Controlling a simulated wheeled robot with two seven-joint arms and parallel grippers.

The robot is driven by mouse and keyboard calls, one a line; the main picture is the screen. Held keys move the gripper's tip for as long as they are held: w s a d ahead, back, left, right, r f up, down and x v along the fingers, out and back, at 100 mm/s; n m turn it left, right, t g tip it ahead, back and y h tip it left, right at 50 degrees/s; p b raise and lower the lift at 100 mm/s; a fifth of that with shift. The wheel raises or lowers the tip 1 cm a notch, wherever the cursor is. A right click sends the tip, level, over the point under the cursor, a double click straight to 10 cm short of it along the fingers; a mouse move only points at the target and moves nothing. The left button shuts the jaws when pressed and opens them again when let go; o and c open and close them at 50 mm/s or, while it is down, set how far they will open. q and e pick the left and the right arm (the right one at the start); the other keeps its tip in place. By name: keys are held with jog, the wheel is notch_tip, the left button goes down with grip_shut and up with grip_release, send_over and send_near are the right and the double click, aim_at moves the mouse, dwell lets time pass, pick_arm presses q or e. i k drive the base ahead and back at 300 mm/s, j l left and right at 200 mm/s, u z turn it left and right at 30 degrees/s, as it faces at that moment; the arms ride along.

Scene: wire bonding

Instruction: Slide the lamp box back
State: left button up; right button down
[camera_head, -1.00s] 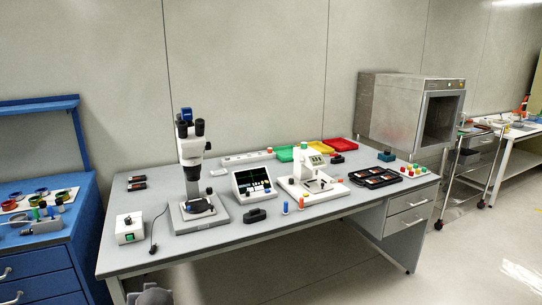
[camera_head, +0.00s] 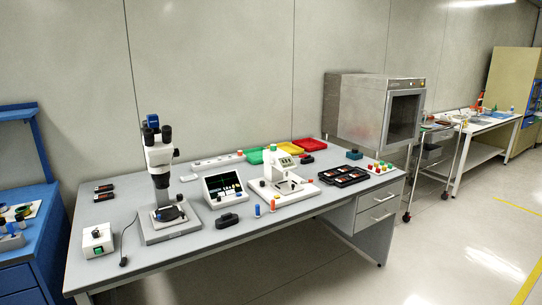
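The lamp box (camera_head: 98,241) is a small white box with a green switch on its front. It stands upright at the left front of the grey table (camera_head: 200,247), close to the table's left edge. A dark cable (camera_head: 127,243) lies just to its right and ends near the front edge. The microscope (camera_head: 160,185) stands to the right of the cable. Neither of my grippers shows in the view, and nothing is touching the lamp box.
Two small black items (camera_head: 103,192) lie behind the lamp box, with bare table between. A screen unit (camera_head: 225,189), a white bonding machine (camera_head: 283,181) and black trays (camera_head: 343,176) stand further right. A blue bench (camera_head: 35,262) stands left of the table.

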aim_at(105, 242)
jog(key=i+j+u, duration=0.15)
jog(key=u, duration=0.2)
jog(key=i+j+u, duration=0.1)
jog(key=i+u, duration=0.4)
jog(key=u, duration=0.2)
